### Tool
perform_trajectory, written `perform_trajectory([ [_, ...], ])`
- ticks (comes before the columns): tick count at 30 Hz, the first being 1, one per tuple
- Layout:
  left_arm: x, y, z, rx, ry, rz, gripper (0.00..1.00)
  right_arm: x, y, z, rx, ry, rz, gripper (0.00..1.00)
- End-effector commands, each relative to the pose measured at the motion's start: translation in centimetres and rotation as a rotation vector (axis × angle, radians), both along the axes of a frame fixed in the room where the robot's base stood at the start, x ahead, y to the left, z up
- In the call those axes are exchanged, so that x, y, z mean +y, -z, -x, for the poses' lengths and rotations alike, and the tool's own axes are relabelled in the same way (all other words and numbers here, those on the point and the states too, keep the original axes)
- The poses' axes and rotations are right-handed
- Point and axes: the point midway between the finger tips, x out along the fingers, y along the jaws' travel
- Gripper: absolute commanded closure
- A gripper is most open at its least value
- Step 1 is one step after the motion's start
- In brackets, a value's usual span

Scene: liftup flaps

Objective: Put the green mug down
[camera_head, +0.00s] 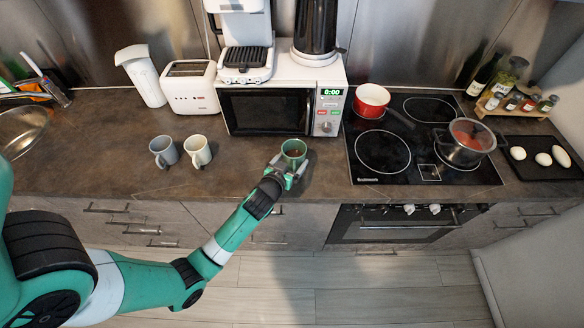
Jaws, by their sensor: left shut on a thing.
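The green mug (293,148) is at the front of the microwave's right part, over the dark countertop (230,172). It looks upright, with something brown inside. My left gripper (287,168) reaches in from the front and is shut on the mug's near side. The gripper hides the mug's lower part, so I cannot tell whether its base touches the counter. My right gripper is not in view.
A grey mug (164,152) and a white mug (198,151) stand to the left. The microwave (265,110) is close behind. The cooktop (400,150), with a red pan (371,99) and a pot (464,146), lies to the right. Counter between the white mug and my gripper is clear.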

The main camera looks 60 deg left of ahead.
Motion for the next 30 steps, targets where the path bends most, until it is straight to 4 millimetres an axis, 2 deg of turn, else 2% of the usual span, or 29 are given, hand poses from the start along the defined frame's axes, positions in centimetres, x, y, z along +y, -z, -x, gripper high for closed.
perform_trajectory([
  [2, 0.2, 0.2, -0.2, -0.003, 0.000, -0.001, 1.00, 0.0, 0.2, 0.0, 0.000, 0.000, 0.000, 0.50],
  [8, 0.4, 3.4, -0.3, -0.001, 0.000, -0.001, 1.00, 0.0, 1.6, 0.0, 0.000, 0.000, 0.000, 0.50],
  [20, 0.4, 3.9, -0.3, -0.003, 0.001, -0.001, 1.00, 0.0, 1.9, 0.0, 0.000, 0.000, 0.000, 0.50],
  [21, 0.4, 3.9, -0.3, -0.001, 0.000, 0.001, 0.05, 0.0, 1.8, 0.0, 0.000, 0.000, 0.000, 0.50],
  [22, 0.4, 3.9, -0.3, -0.001, 0.000, 0.001, 0.00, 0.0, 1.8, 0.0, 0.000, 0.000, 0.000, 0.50],
  [30, 0.4, 3.6, -0.3, -0.001, 0.000, 0.001, 0.00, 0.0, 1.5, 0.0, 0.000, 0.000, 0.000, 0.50],
])
